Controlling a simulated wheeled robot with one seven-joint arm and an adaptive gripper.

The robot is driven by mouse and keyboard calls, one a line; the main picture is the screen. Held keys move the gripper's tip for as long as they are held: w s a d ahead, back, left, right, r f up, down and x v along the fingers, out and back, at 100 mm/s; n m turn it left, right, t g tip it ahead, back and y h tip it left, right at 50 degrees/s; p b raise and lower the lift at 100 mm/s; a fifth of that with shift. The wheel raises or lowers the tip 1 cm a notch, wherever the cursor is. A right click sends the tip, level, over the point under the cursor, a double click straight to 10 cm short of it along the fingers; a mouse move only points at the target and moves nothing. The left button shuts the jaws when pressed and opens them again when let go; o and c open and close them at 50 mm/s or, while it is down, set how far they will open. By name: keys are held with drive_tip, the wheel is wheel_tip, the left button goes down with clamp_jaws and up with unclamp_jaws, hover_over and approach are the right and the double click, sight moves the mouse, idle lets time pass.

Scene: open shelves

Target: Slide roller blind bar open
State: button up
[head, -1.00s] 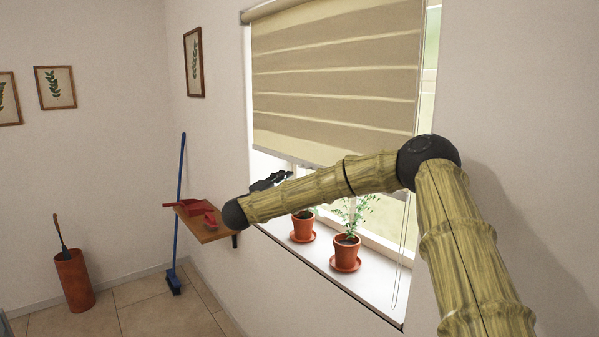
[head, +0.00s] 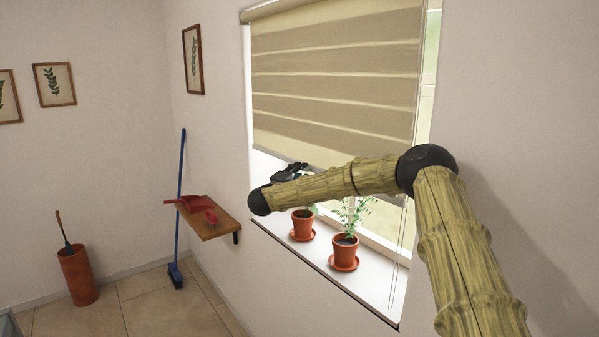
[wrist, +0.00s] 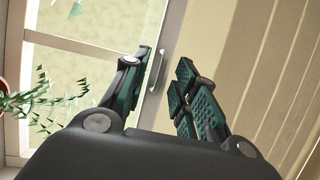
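The roller blind (head: 335,80) hangs over the upper part of the window, and its pale bottom bar (head: 268,148) runs along its lower edge. In the wrist view the striped blind (wrist: 250,60) fills the right side. My gripper (head: 296,168) is at the bar's left half, close to the lower edge. In the wrist view my gripper (wrist: 165,58) has its two fingers apart with nothing held between them. The blind's edge lies beyond the fingertips, near the right finger. I cannot tell whether a finger touches it.
Two potted plants (head: 303,224) (head: 344,251) stand on the sill (head: 370,290) below my arm. A thin cord (head: 398,250) hangs at the window's right.

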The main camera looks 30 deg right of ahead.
clamp_jaws()
wheel_tip(320, 180, up, 37)
drive_tip(key=b, duration=0.2)
drive_tip(key=shift+f, duration=0.15)
idle(0.4)
unclamp_jaws()
